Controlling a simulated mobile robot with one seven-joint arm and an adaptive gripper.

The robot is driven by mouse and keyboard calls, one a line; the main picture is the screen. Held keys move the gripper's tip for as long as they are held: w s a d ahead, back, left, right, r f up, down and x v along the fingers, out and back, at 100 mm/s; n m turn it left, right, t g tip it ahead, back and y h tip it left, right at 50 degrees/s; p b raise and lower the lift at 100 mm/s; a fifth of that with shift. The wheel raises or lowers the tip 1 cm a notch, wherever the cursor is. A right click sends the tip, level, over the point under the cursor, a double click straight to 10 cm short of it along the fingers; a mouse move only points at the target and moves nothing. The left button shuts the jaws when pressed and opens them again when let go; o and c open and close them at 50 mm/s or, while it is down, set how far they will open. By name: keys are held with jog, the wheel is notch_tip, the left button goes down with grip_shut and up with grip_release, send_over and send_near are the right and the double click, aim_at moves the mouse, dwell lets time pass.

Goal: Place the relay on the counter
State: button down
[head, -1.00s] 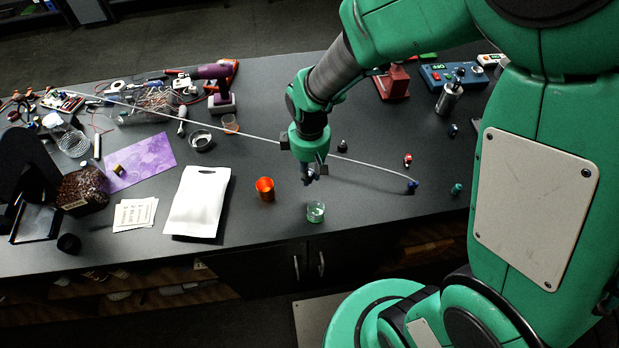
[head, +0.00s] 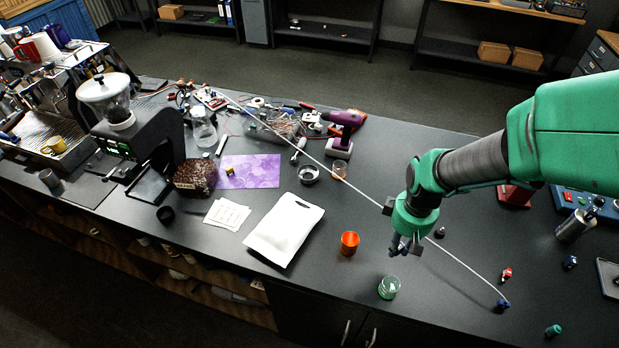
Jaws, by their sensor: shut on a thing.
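My gripper (head: 404,247) is above the counter (head: 400,322), pointing down, to the right of the orange cup and behind the small glass. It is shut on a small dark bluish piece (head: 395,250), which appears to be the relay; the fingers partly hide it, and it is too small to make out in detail. The piece seems held above the counter surface, but I cannot tell how high.
A white pouch (head: 284,230) lies to the left. A pale cable (head: 465,270) crosses behind my gripper to a blue end (head: 502,305). Bare counter lies right of the glass.

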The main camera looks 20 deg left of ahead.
jog(key=w+a+r+n+p, duration=0.15)
jog(key=w+a+n, duration=0.25)
jog(key=w+a, duration=0.8)
jog(key=n+p, duration=0.2)
jog(key=n, duration=0.2)
send_over(332, 194)
jog(key=shift+f, duration=0.65)
jog(key=shift+f, duration=3.1)
jog(key=shift+f, duration=1.9)
jog(key=shift+f, duration=0.1)
